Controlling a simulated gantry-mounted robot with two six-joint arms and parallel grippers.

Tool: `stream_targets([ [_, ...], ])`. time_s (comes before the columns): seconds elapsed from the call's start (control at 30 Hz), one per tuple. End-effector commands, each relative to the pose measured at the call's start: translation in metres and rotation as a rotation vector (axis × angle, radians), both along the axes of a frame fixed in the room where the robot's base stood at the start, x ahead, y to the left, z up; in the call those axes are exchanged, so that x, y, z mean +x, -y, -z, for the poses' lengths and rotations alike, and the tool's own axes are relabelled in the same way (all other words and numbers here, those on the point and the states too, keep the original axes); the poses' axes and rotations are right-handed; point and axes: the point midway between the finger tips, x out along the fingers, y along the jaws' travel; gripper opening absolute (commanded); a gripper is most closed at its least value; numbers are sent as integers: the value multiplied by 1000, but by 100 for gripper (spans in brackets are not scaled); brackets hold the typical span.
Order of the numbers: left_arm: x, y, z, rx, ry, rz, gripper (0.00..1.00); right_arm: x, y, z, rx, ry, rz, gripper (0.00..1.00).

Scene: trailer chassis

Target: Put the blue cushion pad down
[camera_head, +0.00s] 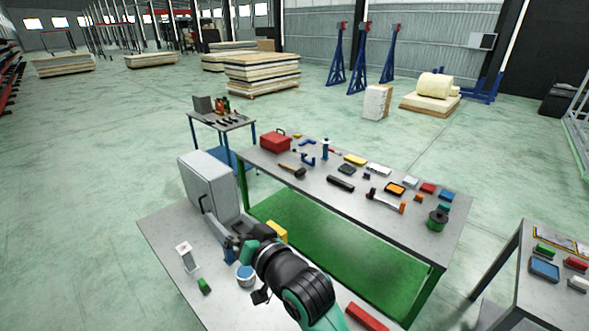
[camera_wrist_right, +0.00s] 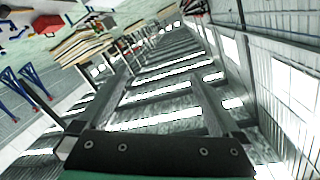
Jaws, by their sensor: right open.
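My right gripper (camera_head: 228,238) reaches in from the bottom over the near grey table, pointing away to the far left. In the right wrist view its fingers (camera_wrist_right: 157,135) are wide apart with nothing between them. A flat blue pad with a dark edge (camera_head: 545,268) lies on the right-hand table, well away from the gripper. My left gripper is not in view.
The long table (camera_head: 330,205) holds a red toolbox (camera_head: 275,141), a hammer and several small items. A tall grey box (camera_head: 209,182) stands by the near table's far edge. A blue-rimmed cup (camera_head: 245,276) and a green block (camera_head: 204,286) are near my arm.

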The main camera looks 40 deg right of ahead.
Motion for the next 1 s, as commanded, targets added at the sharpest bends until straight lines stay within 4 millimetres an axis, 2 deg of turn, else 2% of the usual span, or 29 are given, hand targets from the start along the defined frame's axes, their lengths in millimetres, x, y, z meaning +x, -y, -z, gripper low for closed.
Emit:
stream_targets([
  [0.03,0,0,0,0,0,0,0,-14,-5,-60,-66,136,-9,100],
  [0.07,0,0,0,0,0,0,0,-26,-7,-94,-112,217,-10,100],
  [0.1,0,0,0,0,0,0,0,-46,-10,-136,-172,325,-4,100],
  [0.17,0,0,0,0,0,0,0,-81,-13,-193,-259,479,16,100],
  [0.2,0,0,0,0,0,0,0,-106,-15,-225,-311,572,36,100],
  [0.3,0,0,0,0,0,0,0,-164,-17,-281,-413,758,93,100],
  [0.33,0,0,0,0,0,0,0,-178,-18,-291,-436,799,108,100],
  [0.4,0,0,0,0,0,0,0,-202,-18,-307,-472,866,136,100],
  [0.5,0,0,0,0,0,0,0,-217,-19,-316,-494,905,156,100],
  [0.8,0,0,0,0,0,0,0,-217,-18,-316,-495,905,157,100],
  [1.0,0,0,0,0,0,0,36,-216,-18,-316,-494,904,156,100],
])
